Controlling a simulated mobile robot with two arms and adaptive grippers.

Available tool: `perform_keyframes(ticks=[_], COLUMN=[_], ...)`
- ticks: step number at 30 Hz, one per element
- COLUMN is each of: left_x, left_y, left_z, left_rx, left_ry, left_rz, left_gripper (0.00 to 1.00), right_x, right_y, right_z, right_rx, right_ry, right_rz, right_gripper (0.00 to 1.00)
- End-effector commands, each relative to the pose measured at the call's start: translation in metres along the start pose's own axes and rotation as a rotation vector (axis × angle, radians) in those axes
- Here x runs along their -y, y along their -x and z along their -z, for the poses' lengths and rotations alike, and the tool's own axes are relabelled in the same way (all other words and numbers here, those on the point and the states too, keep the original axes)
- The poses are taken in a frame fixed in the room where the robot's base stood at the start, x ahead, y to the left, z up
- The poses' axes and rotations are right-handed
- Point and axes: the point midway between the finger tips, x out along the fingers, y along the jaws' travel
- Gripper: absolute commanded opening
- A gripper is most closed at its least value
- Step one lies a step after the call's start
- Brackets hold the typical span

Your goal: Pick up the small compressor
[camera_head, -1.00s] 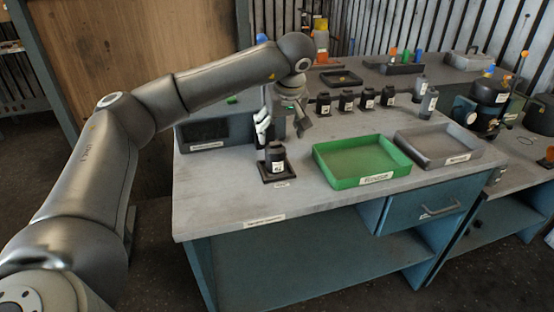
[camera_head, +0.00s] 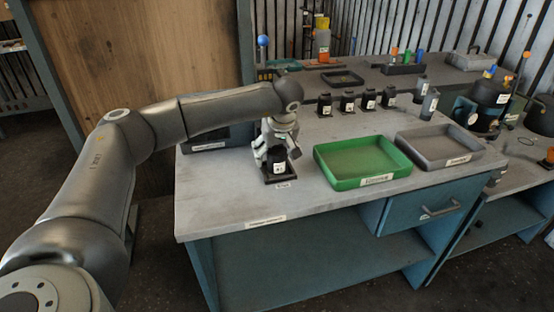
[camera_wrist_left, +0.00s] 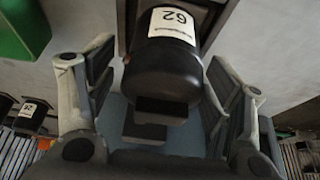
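A small black compressor (camera_head: 277,161) with a white label stands upright on a dark square base (camera_head: 279,178) near the left part of the table. In the left wrist view the black compressor (camera_wrist_left: 165,68) fills the middle and its label reads 62. My left gripper (camera_head: 276,154) is lowered over it from above. In the left wrist view the gripper (camera_wrist_left: 160,75) is open, with one finger on each side of the compressor and gaps visible between. My right gripper is not in view.
A green tray (camera_head: 318,165) and a grey tray (camera_head: 474,160) stand right of the compressor on the table (camera_head: 235,200). Several similar black units (camera_head: 347,103) stand in a row behind. A dark box (camera_head: 205,140) is at the left. The front table surface is clear.

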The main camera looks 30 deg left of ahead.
Motion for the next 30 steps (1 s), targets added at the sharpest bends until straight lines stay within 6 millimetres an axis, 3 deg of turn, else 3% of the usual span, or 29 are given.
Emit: perform_keyframes(ticks=[2, 17, 30], left_x=[0.0, -0.001, -0.001], left_y=[0.0, 0.002, 0.011], left_z=[0.0, 0.001, 0.005], left_rx=[0.0, -0.002, -0.002], left_ry=[0.0, 0.001, 0.001], left_rz=[0.0, -0.002, -0.002], left_gripper=[0.64, 0.0, 0.0], right_x=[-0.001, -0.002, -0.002], right_y=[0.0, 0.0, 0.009], right_z=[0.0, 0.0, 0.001], right_rx=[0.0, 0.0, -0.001], right_ry=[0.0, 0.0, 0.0], right_rz=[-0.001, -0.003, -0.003], right_gripper=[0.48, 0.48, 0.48])
